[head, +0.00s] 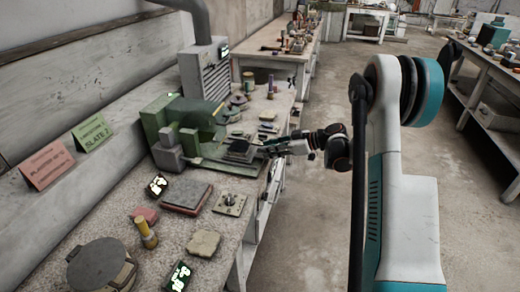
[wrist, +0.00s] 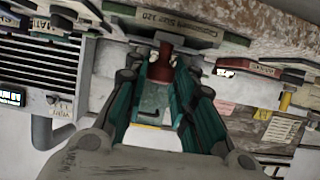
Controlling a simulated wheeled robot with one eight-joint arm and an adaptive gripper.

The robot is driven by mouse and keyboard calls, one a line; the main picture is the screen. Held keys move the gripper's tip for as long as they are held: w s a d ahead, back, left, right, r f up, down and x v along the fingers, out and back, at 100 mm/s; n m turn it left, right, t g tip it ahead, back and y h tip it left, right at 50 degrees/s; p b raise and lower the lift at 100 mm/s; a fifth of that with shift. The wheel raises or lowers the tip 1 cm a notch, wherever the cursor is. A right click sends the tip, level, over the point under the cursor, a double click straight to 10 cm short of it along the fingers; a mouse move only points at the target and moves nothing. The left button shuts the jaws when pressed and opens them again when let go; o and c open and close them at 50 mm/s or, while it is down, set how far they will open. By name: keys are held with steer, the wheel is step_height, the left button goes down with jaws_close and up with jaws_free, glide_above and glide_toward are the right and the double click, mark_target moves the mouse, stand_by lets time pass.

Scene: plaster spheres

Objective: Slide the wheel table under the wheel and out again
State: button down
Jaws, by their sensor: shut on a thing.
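The green grinding machine (head: 178,118) stands on the left bench, its wheel partly hidden by its guard. The wheel table (head: 237,150) is a low dark plate with a dark piece on it, at the machine's front right. My gripper (head: 268,149) reaches in from the right and meets the table's right side. In the wrist view my gripper (wrist: 162,64) is shut on a reddish-brown handle (wrist: 165,48) between its fingertips. The gap between wheel and table is too small to judge.
A red block (head: 187,195), a metal plate with a knob (head: 230,203) and a yellow-handled tool (head: 146,233) lie nearer on the bench. Small jars and pieces crowd the bench behind. The floor (head: 320,215) to the right is clear.

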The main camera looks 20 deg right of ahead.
steer(key=shift+s+d, duration=0.35)
steer(key=shift+d, duration=0.1)
steer(key=c, duration=1.4)
jaws_free()
steer(key=shift+d, duration=0.1)
steer(key=shift+o, duration=0.2)
steer(key=shift+s+d, duration=0.1)
steer(key=v, duration=1.1)
steer(key=shift+s+d+r, duration=0.2)
steer(key=shift+d+r, duration=0.05)
steer(key=shift+d, duration=0.05)
steer(key=shift+a, duration=0.1)
